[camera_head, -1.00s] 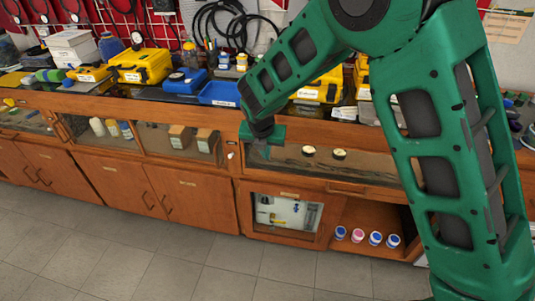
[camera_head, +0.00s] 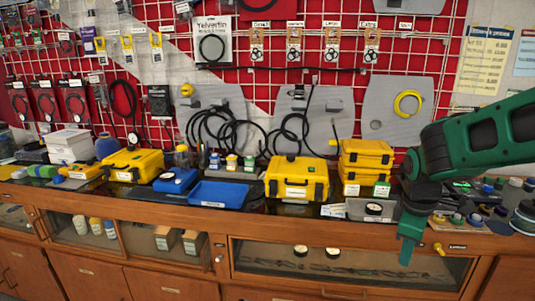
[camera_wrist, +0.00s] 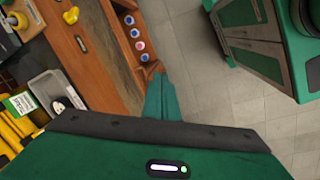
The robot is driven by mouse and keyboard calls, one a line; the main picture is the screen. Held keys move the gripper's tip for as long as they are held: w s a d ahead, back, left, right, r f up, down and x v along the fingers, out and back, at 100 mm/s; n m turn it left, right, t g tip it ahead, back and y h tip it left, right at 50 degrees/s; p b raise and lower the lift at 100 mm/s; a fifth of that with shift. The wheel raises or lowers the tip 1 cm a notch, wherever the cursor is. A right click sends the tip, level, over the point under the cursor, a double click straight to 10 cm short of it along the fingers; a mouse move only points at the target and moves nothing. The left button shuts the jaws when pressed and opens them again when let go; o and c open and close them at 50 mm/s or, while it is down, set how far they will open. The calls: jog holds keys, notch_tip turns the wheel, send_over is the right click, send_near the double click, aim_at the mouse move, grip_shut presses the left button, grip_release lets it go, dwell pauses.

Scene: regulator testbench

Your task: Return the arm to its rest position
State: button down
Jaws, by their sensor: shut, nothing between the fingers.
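My green arm comes in from the right side of the head view. My gripper (camera_head: 405,258) points down in front of the workbench's front edge, at the right. In the wrist view my gripper (camera_wrist: 159,95) shows its two green fingers together, with nothing held. The fingers hang in front of the glass drawer front (camera_head: 345,262) and appear clear of it, though the gap is hard to judge.
The workbench holds yellow cases (camera_head: 297,179), a blue tray (camera_head: 218,194) and a grey tray with a gauge (camera_head: 372,209). The wrist view shows several small jars (camera_wrist: 139,45) on a lower shelf and open tiled floor (camera_wrist: 210,100).

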jog(key=s+d+m, duration=0.3)
jog(key=s+m, duration=0.5)
jog(key=s, duration=0.3)
jog(key=s+d+r+m+g+y, duration=0.1)
jog(key=s+d+m, duration=0.3)
jog(key=s+m, duration=0.4)
jog(key=s, duration=0.3)
jog(key=shift+d+r+m+y, duration=0.15)
jog(key=shift+r+m+y, duration=0.15)
jog(key=shift+w+f, duration=0.25)
jog(key=shift+w, duration=0.4)
